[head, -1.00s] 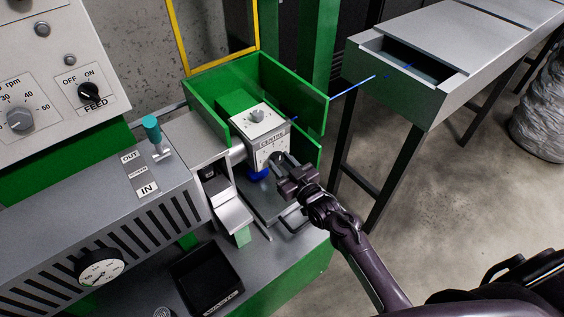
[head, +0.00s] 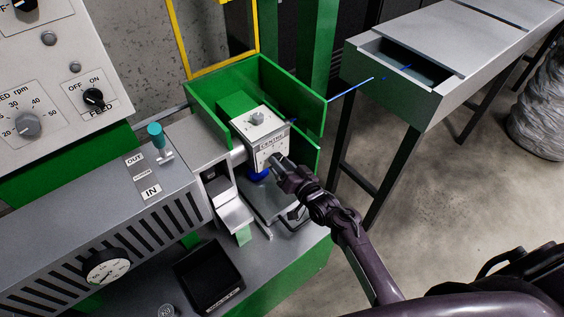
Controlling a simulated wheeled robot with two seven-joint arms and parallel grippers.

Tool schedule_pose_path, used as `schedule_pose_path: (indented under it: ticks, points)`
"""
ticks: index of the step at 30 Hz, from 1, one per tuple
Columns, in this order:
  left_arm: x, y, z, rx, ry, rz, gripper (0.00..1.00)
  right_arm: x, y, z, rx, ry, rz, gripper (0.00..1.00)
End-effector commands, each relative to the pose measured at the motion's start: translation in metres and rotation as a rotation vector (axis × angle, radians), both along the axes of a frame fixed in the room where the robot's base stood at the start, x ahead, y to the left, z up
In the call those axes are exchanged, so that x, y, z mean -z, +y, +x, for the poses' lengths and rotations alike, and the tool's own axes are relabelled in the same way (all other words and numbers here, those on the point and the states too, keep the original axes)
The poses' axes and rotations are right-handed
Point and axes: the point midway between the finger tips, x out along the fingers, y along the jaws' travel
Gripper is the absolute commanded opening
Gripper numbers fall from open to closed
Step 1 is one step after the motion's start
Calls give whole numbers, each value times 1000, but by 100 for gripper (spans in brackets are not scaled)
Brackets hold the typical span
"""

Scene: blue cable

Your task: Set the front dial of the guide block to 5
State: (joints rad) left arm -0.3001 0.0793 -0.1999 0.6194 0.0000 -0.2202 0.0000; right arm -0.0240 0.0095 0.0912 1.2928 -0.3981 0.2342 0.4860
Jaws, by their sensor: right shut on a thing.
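The guide block (head: 243,129) is a pale box marked CENTRE, inside the green guard. It has one knob (head: 257,118) on its top face and the front dial (head: 274,160) on its front face. My right gripper (head: 280,167) is at the front face, shut on the front dial. The gripper hides most of the dial, so its pointer and setting cannot be read. My left gripper is not in view.
Green guard walls (head: 291,88) stand behind and right of the block. A blue cable (head: 350,90) runs right to a grey trough (head: 440,60). A teal-topped lever (head: 156,136), a black waste tray (head: 208,276) and a gauge (head: 107,267) are left and in front.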

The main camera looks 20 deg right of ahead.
Motion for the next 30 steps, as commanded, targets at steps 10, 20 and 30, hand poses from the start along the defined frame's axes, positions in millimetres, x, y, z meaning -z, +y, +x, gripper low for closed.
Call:
schedule_pose_path:
  ticks: [10, 20, 30]
  points:
    - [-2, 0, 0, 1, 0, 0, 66, 1, -1, 0, 0, 15, 35, 15]
    - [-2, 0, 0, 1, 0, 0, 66, 1, -1, 0, 0, 14, 34, 48]
    - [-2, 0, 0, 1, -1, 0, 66, 0, 0, 0, 0, 13, 34, 59]
